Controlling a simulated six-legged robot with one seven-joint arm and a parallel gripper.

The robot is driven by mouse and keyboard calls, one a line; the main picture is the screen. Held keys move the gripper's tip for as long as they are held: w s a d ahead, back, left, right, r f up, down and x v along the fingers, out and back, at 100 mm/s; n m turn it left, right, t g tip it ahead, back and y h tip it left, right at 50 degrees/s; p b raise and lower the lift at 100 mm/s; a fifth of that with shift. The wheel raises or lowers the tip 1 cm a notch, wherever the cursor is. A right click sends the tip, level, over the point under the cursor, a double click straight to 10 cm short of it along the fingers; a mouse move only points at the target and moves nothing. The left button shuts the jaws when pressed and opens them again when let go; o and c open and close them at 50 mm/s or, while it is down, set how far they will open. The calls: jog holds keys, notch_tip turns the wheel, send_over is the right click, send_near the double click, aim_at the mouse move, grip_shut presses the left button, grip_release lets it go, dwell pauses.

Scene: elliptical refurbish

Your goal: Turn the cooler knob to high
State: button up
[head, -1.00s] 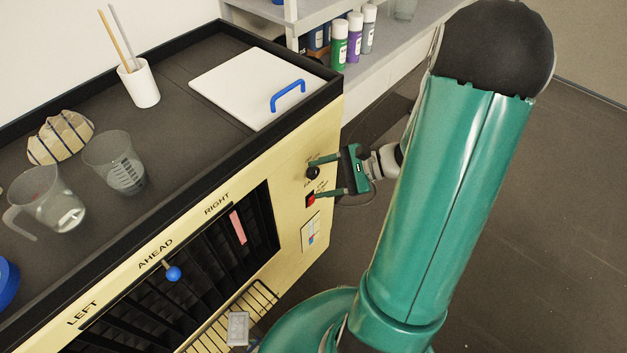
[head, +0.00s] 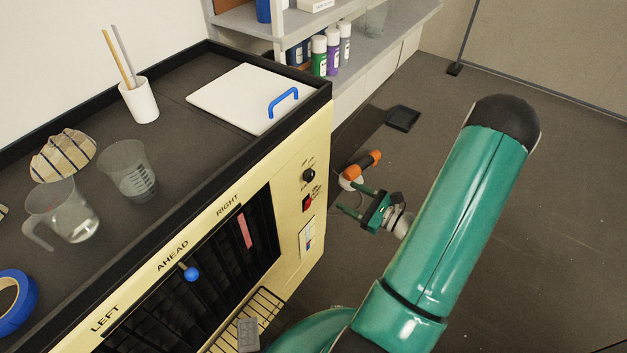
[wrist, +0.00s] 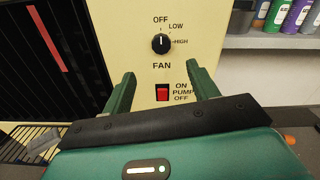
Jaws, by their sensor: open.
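The cooler is a cream cabinet (head: 290,235) with a dark vent. Its black fan knob (head: 308,174) is on the front panel at the right end. In the wrist view the knob (wrist: 160,43) sits among the labels OFF, LOW and HIGH, above FAN. Its pale mark appears to point up toward OFF. My gripper (head: 357,199) is open and empty, to the right of the panel and apart from it. In the wrist view my open fingers (wrist: 162,78) show below the knob, one on each side of the red pump switch (wrist: 162,93).
The red switch (head: 307,203) is just below the knob. A white board with a blue handle (head: 283,101) and clear jugs (head: 128,170) are on the cooler top. Floor to the right is open.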

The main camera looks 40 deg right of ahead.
aim_at(312, 176)
jog(key=x, duration=1.2)
jog(key=shift+w, duration=0.25)
jog(key=c, duration=1)
